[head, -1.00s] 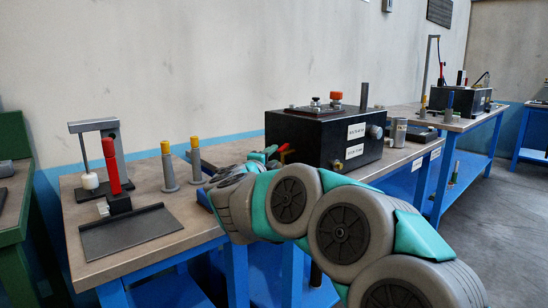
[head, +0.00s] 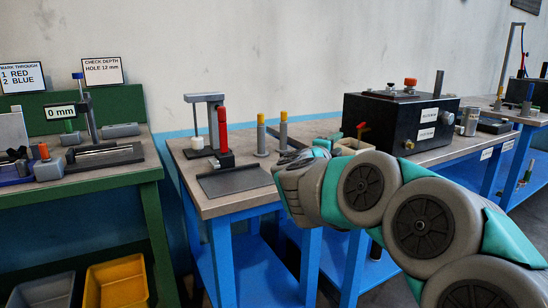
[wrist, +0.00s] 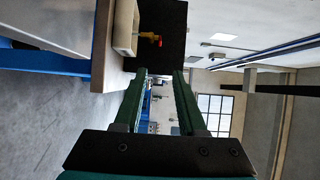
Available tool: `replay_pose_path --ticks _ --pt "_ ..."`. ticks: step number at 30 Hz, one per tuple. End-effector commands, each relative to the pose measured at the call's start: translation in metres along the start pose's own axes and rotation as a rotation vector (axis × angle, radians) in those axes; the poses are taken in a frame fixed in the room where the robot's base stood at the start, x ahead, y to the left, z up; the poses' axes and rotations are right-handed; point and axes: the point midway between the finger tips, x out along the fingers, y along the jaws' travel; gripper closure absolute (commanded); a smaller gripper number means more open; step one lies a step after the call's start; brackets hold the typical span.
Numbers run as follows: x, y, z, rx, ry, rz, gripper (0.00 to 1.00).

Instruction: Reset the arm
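My arm reaches from the lower right of the head view over the front of a blue-legged bench with a wooden top (head: 215,207). Its grey and teal links hide most of my gripper there. In the wrist view the two dark green fingers of my gripper (wrist: 160,76) stand apart with an empty gap between them. Beyond the fingertips are a black box (wrist: 170,38) and a pale open tray (wrist: 125,25) with a red-tipped, yellowish piece (wrist: 151,38) by it. The black box also shows in the head view (head: 385,128), behind my arm.
On the bench's left part are a red cylinder (head: 222,130), a dark flat tray (head: 235,182) and two grey posts with yellow tops (head: 261,135). A green bench (head: 110,180) with gauges stands at left, above a yellow bin (head: 117,284). Wall behind.

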Motion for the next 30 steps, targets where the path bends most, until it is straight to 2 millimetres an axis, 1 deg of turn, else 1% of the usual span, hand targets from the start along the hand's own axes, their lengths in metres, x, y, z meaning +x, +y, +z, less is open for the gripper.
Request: replay_pose_path --ticks 5,11,17,20,23,25,26,27,29,30 --pt "-0.007 -0.007 0.014 -0.032 -0.085 -0.007 0.60" --pt "-0.020 -0.014 0.034 -0.088 -0.205 -0.015 0.60" --pt "-0.045 -0.018 0.060 -0.182 -0.376 -0.023 0.60" --pt "-0.066 -0.017 0.074 -0.254 -0.486 -0.027 0.60" --pt "-0.098 -0.005 0.088 -0.367 -0.631 -0.021 0.60" --pt "-0.125 0.008 0.093 -0.464 -0.744 -0.012 0.60" --pt "-0.138 0.015 0.095 -0.510 -0.794 -0.005 0.60" --pt "-0.155 0.028 0.095 -0.574 -0.858 0.008 0.60" --pt "-0.181 0.050 0.091 -0.671 -0.952 0.036 0.60" --pt "-0.198 0.064 0.085 -0.735 -1.010 0.057 0.60"
